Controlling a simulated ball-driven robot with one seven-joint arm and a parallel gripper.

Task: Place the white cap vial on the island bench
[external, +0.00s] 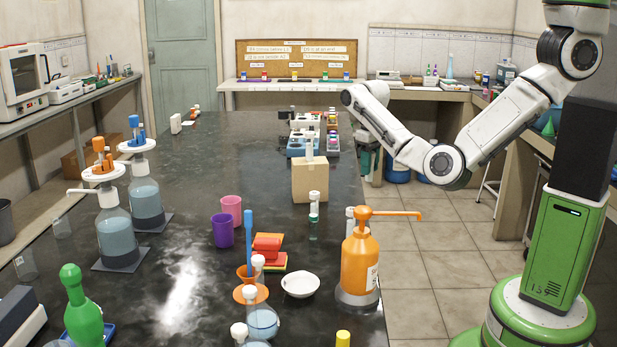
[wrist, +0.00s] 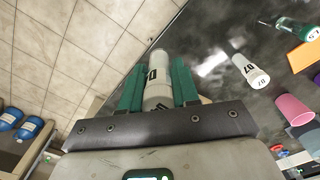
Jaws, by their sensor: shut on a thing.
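My gripper (external: 368,162) is at the end of the arm, by the right edge of the island bench (external: 345,190). In the wrist view, its green fingers (wrist: 158,85) are shut on a white vial (wrist: 157,70) with dark lettering. The fingers partly cover this vial, and I cannot make it out in the external view. In the wrist view the bench's dark top (wrist: 215,60) lies to the right of the vial, with floor to the left.
The cardboard box (external: 310,180) and an orange pump bottle (external: 360,260) stand near the bench's right side. Pink (external: 232,208) and purple (external: 222,230) cups, and a white dish (external: 300,285), are further left. The bench's left-centre is largely clear.

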